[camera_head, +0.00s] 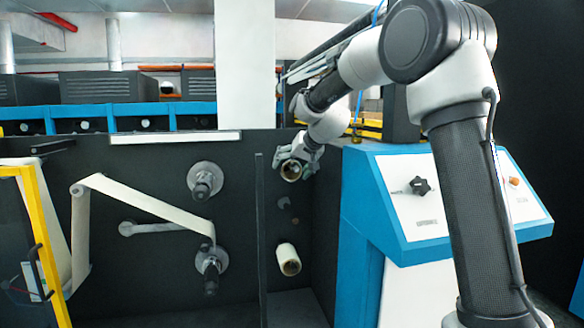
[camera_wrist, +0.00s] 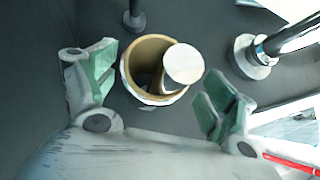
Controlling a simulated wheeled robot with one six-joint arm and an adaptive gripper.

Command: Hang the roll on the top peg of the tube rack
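The roll (camera_head: 291,171), a pale tube with a brown cardboard core, is at the top of the dark tube rack panel (camera_head: 312,232). In the wrist view the roll (camera_wrist: 131,86) has the top peg (camera_wrist: 184,64), with a silvery round end, inside its core. My gripper (camera_head: 298,161) is around the roll in the head view. In the wrist view my gripper (camera_wrist: 162,90) is open, its green pads on either side of the roll with small gaps showing. Where the peg touches the core is unclear.
Below, a bare dark peg (camera_head: 284,203) and a second pale roll (camera_head: 287,258) are on the panel. A thin upright post (camera_head: 261,225) stands left of them. A blue control console (camera_head: 400,200) stands close on the right.

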